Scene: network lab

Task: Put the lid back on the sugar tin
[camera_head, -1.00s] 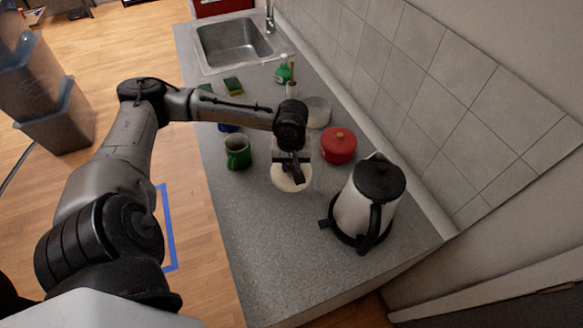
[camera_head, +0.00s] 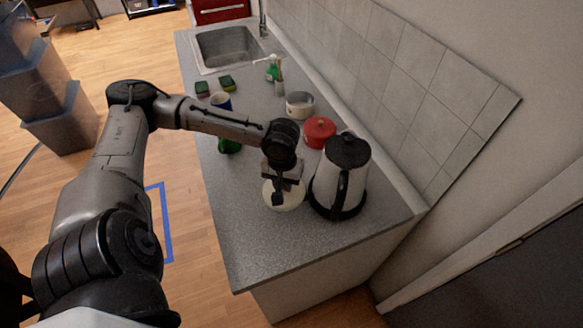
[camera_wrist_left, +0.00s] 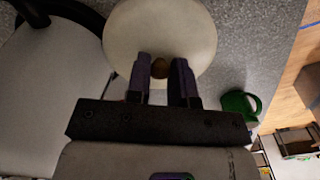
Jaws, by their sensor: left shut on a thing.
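My left gripper (camera_head: 280,186) is shut on the brown knob (camera_wrist_left: 159,68) of a round cream-white lid (camera_head: 286,198). The lid, also in the left wrist view (camera_wrist_left: 160,25), is held flat over the counter in front of the kettle; its exact height is hard to tell. An open, pale round tin (camera_head: 300,105), which looks like the sugar tin, stands farther back on the counter beyond the red pot. My gripper is well in front of that tin, not over it. My right gripper is in neither view.
A kettle (camera_head: 341,175) stands close right of the lid; it fills the left of the wrist view (camera_wrist_left: 50,85). A red lidded pot (camera_head: 319,132) sits between kettle and tin. The front counter is clear.

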